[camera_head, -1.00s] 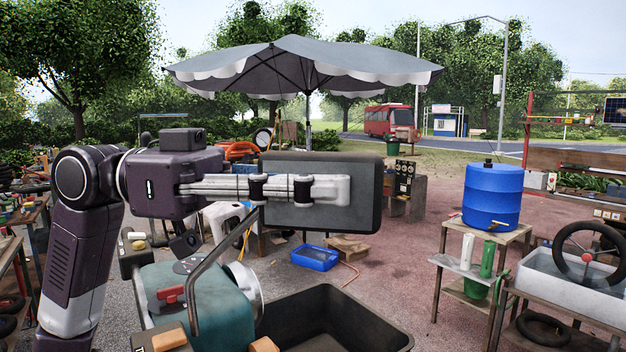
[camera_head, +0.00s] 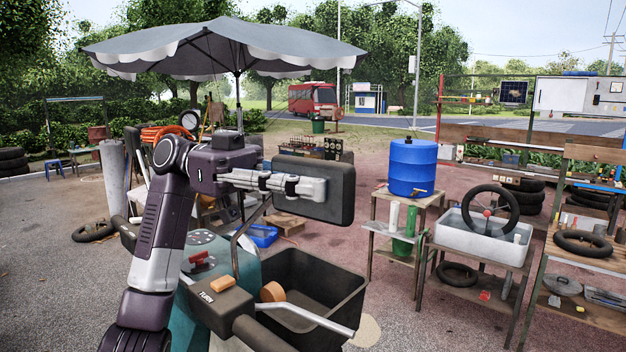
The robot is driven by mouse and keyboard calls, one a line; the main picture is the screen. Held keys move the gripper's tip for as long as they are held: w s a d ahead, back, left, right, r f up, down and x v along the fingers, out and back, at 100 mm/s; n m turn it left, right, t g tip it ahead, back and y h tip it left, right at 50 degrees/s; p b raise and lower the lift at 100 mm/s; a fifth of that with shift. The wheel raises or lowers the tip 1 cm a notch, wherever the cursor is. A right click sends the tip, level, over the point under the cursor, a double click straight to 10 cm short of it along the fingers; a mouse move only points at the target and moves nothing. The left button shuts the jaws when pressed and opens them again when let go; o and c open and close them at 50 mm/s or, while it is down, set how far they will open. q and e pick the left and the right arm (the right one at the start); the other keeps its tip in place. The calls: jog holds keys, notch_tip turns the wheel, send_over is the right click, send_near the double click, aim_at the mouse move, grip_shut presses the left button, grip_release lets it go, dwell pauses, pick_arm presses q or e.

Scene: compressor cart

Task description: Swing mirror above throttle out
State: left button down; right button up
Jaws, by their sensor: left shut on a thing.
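The mirror (camera_head: 340,190) is a dark, rounded rectangular panel with its back towards me. It stands on a bent metal stem (camera_head: 246,224) above the teal compressor cart (camera_head: 186,318). My left gripper (camera_head: 300,187) is shut on the mirror, its pale fingers lying across the panel's left part. A dark grip marked with white letters (camera_head: 216,300) sits on the cart's handlebar, below and left of the mirror; it may be the throttle. The mirror's reflecting side is hidden. My right gripper is not in view.
The cart's black open bin (camera_head: 345,284) is below the mirror. A blue barrel (camera_head: 413,168) stands on a wooden stand to the right, beside a white basin (camera_head: 482,237) with a tyre. A grey umbrella (camera_head: 225,45) stands behind.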

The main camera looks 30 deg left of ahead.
pick_arm(q)
jog(key=shift+r, duration=0.15)
jog(key=c, duration=1.8)
grip_release()
jog(key=shift+c, duration=0.2)
jog(key=w+a, duration=0.1)
jog(key=a, duration=1.1)
jog(key=shift+w, duration=0.2)
